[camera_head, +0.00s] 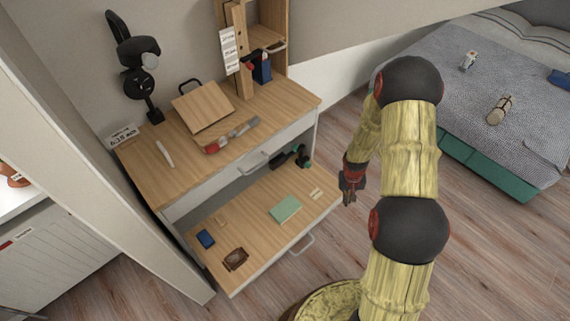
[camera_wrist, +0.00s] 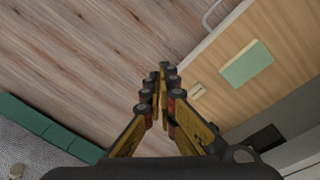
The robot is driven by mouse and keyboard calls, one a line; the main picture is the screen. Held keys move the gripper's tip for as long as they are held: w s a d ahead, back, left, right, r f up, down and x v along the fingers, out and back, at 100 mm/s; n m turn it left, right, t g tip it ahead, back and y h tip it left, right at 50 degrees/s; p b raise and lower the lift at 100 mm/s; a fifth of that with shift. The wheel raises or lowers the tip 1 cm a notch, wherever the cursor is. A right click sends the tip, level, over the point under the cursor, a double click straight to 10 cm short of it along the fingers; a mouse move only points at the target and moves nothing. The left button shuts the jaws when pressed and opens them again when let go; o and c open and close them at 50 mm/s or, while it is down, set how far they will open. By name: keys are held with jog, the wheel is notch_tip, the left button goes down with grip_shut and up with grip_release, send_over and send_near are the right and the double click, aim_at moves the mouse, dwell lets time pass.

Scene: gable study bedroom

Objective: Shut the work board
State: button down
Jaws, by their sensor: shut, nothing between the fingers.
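The work board (camera_head: 262,245) is a wooden pull-out surface low in the desk, standing well out from under the white drawer. Its bar handle (camera_head: 301,245) is on the front edge facing the open floor. In the wrist view the board (camera_wrist: 228,47) fills the right side, and part of the handle (camera_wrist: 209,14) shows at the top. My gripper (camera_head: 348,202) is beyond the board's right end, over the floor and apart from the handle. In the wrist view my gripper (camera_wrist: 161,72) has its fingers together, with nothing between them.
On the board lie a green book (camera_head: 285,209), a blue item (camera_head: 205,238) and a brown item (camera_head: 235,259). The white drawer (camera_head: 250,166) above has its own handle. The bed (camera_head: 480,95) stands at the right. Bare floor (camera_head: 325,248) lies in front of the board.

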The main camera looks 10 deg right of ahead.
jog(key=w+a+f+m+t+y, duration=0.1)
jog(key=w+f+t, duration=0.1)
jog(key=f, duration=0.5)
jog(key=w+a+f+m+t+y+p, duration=0.1)
jog(key=w+a+f+t, duration=0.1)
jog(key=f, duration=0.6)
jog(key=w+a+f+m+t+y+p, duration=0.1)
jog(key=w+a+f, duration=0.1)
jog(key=w+f, duration=0.2)
notch_tip(320, 180, down, 4)
jog(key=shift+r+m+t, duration=0.2)
jog(key=shift+m+t, duration=0.2)
jog(key=w+a+r+m+t+y, duration=0.1)
jog(key=w+a+r+t+y, duration=0.15)
jog(key=w, duration=0.25)
jog(key=m+t+y, duration=0.3)
jog(key=m+t, duration=0.1)
send_near(280, 162)
jog(key=b+x, duration=0.4)
jog(key=x, duration=0.1)
jog(key=shift+w+a+f+b, duration=0.15)
jog(key=shift+w+f+b, duration=0.1)
jog(key=shift+w+b, duration=0.1)
jog(key=shift+w+a+r, duration=0.1)
jog(key=shift+w+a, duration=0.05)
jog(key=shift+w, duration=0.05)
